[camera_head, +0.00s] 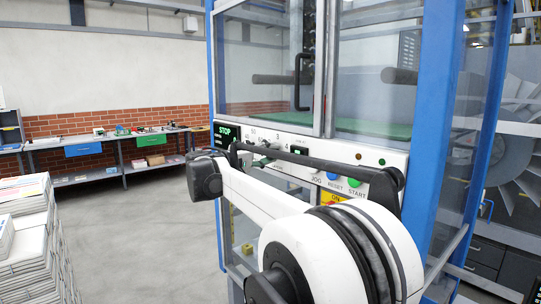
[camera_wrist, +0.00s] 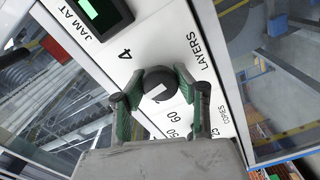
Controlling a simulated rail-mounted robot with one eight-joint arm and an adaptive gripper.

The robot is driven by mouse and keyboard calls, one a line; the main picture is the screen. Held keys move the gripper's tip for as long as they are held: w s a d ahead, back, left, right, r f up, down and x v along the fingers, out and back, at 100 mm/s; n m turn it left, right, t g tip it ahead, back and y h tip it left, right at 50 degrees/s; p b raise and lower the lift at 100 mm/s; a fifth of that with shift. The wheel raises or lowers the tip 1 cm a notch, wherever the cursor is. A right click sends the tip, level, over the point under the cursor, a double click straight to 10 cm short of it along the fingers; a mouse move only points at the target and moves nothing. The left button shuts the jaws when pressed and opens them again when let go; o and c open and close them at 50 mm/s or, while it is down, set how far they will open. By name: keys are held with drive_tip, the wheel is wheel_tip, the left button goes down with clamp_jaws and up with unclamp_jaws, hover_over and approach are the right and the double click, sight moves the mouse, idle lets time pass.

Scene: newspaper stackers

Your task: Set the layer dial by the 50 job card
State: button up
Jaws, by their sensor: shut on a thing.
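In the wrist view, a round black dial (camera_wrist: 157,80) with a white pointer mark sits on the white control panel (camera_wrist: 165,30), near the word LAYERS. My gripper (camera_wrist: 160,88) is shut on this dial, with one green-padded finger at each side. A 4 is printed beside the dial. Its other layer numbers are hidden or not readable here. The numbers 60, 50 and 25 and the word COPIES are printed close by. In the head view, the panel (camera_head: 385,158) shows on the machine front, and my arm covers part of it. I cannot make out a 50 job card.
A green STOP display (camera_head: 227,134) is at the panel's left. Blue RESET (camera_head: 332,176) and green START (camera_head: 357,169) buttons are at its right, close to my arm. Glass doors (camera_head: 375,75) stand above. Newspaper stacks (camera_head: 30,235) are at the left, with open floor between.

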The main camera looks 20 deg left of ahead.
drive_tip(key=shift+m, duration=0.7)
drive_tip(key=o, duration=1.3)
drive_tip(key=shift+c, duration=0.2)
drive_tip(key=shift+s, duration=0.1)
drive_tip(key=v, duration=1.2)
